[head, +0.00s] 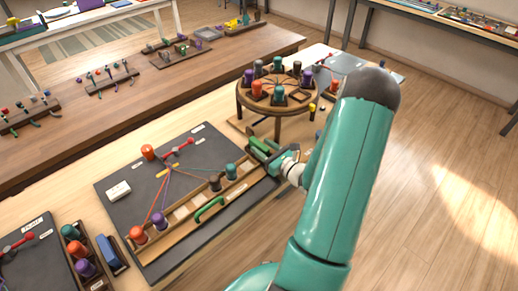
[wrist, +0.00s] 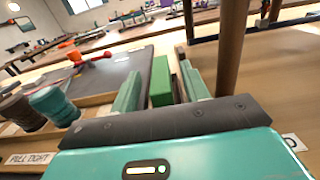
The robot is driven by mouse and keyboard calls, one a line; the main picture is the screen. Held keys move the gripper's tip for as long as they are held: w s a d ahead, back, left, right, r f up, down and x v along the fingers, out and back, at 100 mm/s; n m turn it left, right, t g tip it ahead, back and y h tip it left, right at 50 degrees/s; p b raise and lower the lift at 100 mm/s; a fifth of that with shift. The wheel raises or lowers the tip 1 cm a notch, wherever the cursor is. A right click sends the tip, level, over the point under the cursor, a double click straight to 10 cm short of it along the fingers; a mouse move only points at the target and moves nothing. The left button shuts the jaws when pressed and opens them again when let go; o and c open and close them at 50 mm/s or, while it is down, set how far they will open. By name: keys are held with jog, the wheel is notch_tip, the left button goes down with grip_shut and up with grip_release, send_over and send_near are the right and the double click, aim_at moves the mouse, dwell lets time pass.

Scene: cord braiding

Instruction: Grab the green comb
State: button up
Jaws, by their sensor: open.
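A bright green block-like piece, which I take to be the green comb (wrist: 161,84), stands between the two pale green fingers of my gripper (wrist: 158,72) in the wrist view. My gripper is open, with a finger on each side of the piece and a narrow gap visible on the right. In the head view my gripper (head: 266,152) is at the right end of the dark braiding board (head: 150,190), beside the round stand. Its fingers partly hide the piece there, and its lower part is hidden in the wrist view.
A round wooden stand (head: 277,103) with several colored spools stands just behind my gripper; its leg (wrist: 229,50) is close on the right in the wrist view. Teal and brown spools (wrist: 52,105) stand to the left. A curved green handle (head: 209,208) lies on the board's front rail.

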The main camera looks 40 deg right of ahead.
jog(key=shift+w, duration=0.85)
grip_shut()
